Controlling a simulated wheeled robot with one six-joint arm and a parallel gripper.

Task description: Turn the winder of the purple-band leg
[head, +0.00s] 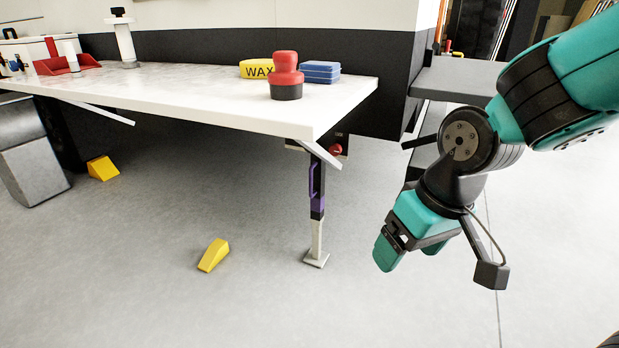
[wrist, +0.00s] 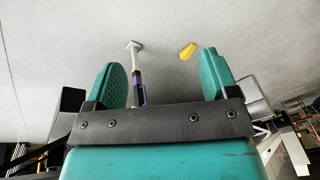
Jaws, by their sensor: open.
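The purple-band leg (head: 317,208) stands under the near right corner of the white tabletop, upright on a square foot on the floor. A purple handle-like part runs along its upper left side. A small red knob (head: 336,149) shows beside its top, partly shaded under the tabletop; I cannot tell whether it is the winder. My gripper (head: 412,252) is open and empty, to the right of the leg and apart from it, pointing down. In the wrist view the leg (wrist: 138,72) shows beyond the gap between the open fingers (wrist: 164,72), upside down, its top hidden by the gripper body.
The white tabletop (head: 200,95) overhangs the leg and carries a red-topped stamp-like object (head: 286,76), a yellow WAX block (head: 256,69) and blue pads (head: 320,72). Yellow wedges (head: 214,255) (head: 103,168) lie on the floor. A grey step (head: 457,78) is behind my arm. Floor between gripper and leg is clear.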

